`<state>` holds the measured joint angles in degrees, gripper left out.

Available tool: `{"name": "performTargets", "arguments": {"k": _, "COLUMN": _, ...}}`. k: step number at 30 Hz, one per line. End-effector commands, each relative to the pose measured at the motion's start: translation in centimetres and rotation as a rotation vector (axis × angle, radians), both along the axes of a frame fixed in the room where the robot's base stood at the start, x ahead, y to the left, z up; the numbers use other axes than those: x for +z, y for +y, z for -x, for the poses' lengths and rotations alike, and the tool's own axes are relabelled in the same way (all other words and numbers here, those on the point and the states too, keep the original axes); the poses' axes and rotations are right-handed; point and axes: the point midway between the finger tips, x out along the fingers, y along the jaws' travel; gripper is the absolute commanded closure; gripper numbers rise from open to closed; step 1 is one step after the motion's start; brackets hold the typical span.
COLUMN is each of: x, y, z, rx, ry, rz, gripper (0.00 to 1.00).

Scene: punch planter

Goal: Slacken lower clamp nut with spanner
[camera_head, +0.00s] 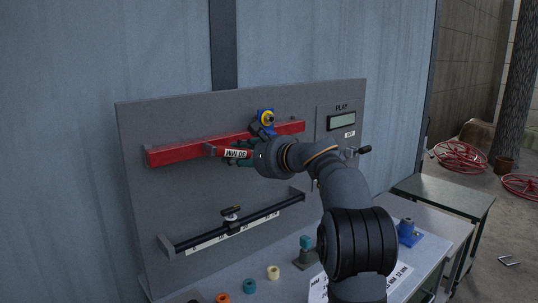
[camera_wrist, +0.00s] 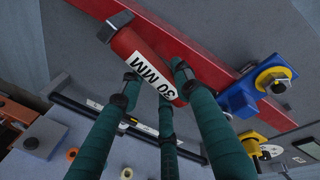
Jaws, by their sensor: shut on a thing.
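My gripper (camera_wrist: 158,84) has its green fingers shut around a red piece labelled "30 MM" (camera_wrist: 135,45). In the head view the gripper (camera_head: 246,158) and the red piece (camera_head: 233,153) are in front of the long red beam. I cannot tell whether this piece is the spanner. A blue clamp (camera_wrist: 236,99) with a yellow washer and grey nut (camera_wrist: 276,82) sits at the beam, also in the head view (camera_head: 267,117). A second yellow part (camera_wrist: 250,136) shows beyond a finger, partly hidden. It may be the lower nut; I cannot tell.
The red beam (camera_head: 180,151) is on a grey panel (camera_head: 145,115), above a dark rail (camera_head: 215,233) with a small clamp (camera_head: 231,213). Several coloured rings, a teal-topped piece (camera_head: 306,243) and a blue piece (camera_head: 408,231) stand on the bench. A display (camera_head: 342,121) is at right.

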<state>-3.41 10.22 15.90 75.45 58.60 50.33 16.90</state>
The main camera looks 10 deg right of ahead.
Motion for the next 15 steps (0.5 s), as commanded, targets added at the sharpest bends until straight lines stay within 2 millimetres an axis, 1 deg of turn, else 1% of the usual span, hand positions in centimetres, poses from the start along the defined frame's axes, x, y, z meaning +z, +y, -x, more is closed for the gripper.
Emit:
{"name": "performTargets", "arguments": {"k": 5, "x": 0.1, "y": -0.2, "z": 0.4, "rx": 0.0, "ry": -0.005, "rz": 0.0, "gripper": 1.0}}
{"name": "performTargets", "arguments": {"k": 15, "x": 0.0, "y": -1.2, "z": 1.9, "rx": -0.001, "ry": -0.004, "rz": 0.0, "gripper": 1.0}}
